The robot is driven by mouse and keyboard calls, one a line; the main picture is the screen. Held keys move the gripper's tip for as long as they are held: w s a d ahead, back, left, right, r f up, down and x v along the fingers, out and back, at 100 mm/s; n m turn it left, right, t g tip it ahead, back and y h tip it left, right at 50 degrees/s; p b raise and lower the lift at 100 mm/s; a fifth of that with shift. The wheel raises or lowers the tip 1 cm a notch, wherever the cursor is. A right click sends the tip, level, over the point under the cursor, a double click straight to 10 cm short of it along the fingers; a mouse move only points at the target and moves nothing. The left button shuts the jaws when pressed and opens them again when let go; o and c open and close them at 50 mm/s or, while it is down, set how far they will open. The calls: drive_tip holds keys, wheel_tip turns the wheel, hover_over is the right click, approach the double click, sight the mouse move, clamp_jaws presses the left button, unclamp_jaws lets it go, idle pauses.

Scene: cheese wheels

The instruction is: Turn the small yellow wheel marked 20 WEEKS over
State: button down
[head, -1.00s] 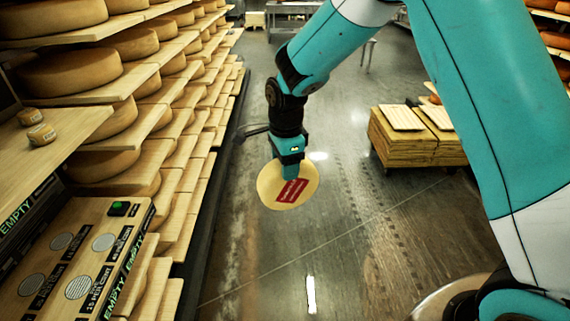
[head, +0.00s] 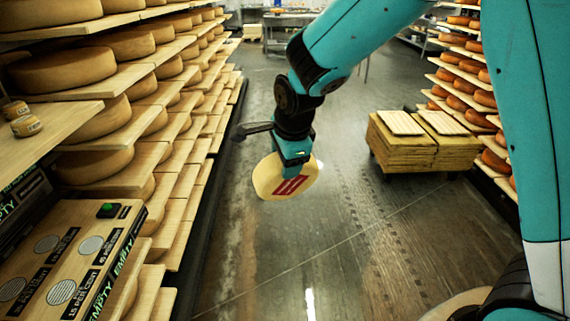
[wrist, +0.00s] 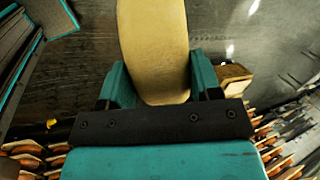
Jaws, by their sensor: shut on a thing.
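A small yellow wheel (head: 268,178) with a red label on its face hangs over the aisle floor in the head view. The label's text is too small to read. My gripper (head: 297,178) is shut on the wheel's upper edge. In the wrist view the wheel (wrist: 155,45) stands edge-on between the two teal fingers of my gripper (wrist: 155,85), and its rim shows. The wheel is clear of the shelves and the floor. Its other face is hidden in the head view.
Shelves with large cheese wheels (head: 62,72) line the left. Two small round pieces (head: 25,125) lie on a near board. A wooden box with a green button (head: 108,210) stands lower left. A pallet of stacked boards (head: 415,145) is at right. The aisle floor (head: 330,230) is clear.

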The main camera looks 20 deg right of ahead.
sight(287, 182)
drive_tip(key=shift+s+f+t+b, duration=0.1)
drive_tip(key=shift+t+b, duration=0.2)
drive_tip(key=shift+b, duration=0.25)
drive_tip(key=shift+s+t+b, duration=0.25)
drive_tip(key=shift+t+b, duration=0.15)
drive_tip(key=shift+b, duration=0.5)
drive_tip(key=shift+s+f+t+b, duration=0.2)
drive_tip(key=shift+t+b, duration=0.2)
drive_tip(key=shift+b, duration=0.5)
drive_tip(key=t+b, duration=0.2)
drive_tip(key=b, duration=0.3)
drive_tip(key=s+f+t+b, duration=0.1)
drive_tip(key=b, duration=0.5)
drive_tip(key=s+f+t+b, duration=0.1)
drive_tip(key=t+b, duration=0.1)
drive_tip(key=b, duration=0.3)
drive_tip(key=shift+s+t, duration=0.25)
drive_tip(key=shift+t, duration=0.05)
drive_tip(key=f+t+b, duration=0.1)
drive_tip(key=t+b, duration=0.1)
drive_tip(key=b, duration=0.4)
drive_tip(key=f+t+b, duration=0.1)
drive_tip(key=b, duration=0.6)
drive_tip(key=s+f+t+b, duration=0.1)
drive_tip(key=t+b, duration=0.1)
drive_tip(key=b, duration=0.5)
drive_tip(key=shift+f+t, duration=0.15)
drive_tip(key=shift+t, duration=0.15)
